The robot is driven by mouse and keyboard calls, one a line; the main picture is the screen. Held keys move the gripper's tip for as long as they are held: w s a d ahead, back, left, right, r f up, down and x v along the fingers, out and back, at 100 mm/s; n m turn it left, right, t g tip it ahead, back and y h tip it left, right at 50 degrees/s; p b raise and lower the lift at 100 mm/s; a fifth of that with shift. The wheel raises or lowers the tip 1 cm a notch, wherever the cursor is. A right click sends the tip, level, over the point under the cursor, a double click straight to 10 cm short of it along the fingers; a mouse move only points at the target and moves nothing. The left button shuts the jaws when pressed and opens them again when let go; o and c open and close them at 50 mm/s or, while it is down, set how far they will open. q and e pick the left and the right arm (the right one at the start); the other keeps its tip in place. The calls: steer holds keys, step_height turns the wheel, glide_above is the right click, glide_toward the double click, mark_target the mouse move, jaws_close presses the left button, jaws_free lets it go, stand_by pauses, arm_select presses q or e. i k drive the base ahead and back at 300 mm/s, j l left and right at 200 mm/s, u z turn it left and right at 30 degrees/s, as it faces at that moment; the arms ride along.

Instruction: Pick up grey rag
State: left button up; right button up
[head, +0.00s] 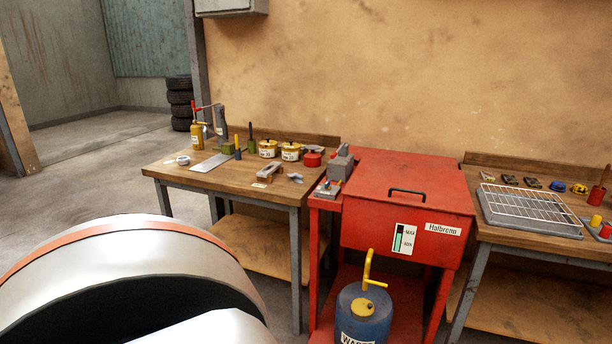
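A small grey crumpled thing (296,178), which looks like the grey rag, lies on the left workbench (205,177) near its right front corner. It is too small in the head view to be sure of it. It lies just right of a brown and grey block-like tool (268,172). Neither of my grippers is in view. A large white rounded part with an orange band, likely my own arm, fills the lower left of the view and hides the floor there.
Tins (291,152), a red pot (312,159) and an oil can (197,135) stand behind on the left bench. A red parts washer (405,190) stands right of it, above a blue drum (362,318). A right bench (487,233) holds a wire rack (530,205).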

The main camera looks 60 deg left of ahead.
mark_target(297, 178)
steer(key=j+z, duration=0.15)
steer(key=j, duration=0.35)
steer(key=k+j+z, duration=0.1)
steer(key=j, duration=0.35)
steer(key=k+j, duration=0.1)
steer(key=j, duration=0.4)
steer(key=k+j+z, duration=0.1)
steer(key=j, duration=0.35)
steer(key=k+j, duration=0.1)
steer(key=j, duration=0.4)
steer(key=k+j, duration=0.1)
steer(key=j, duration=0.4)
steer(key=z, duration=0.05)
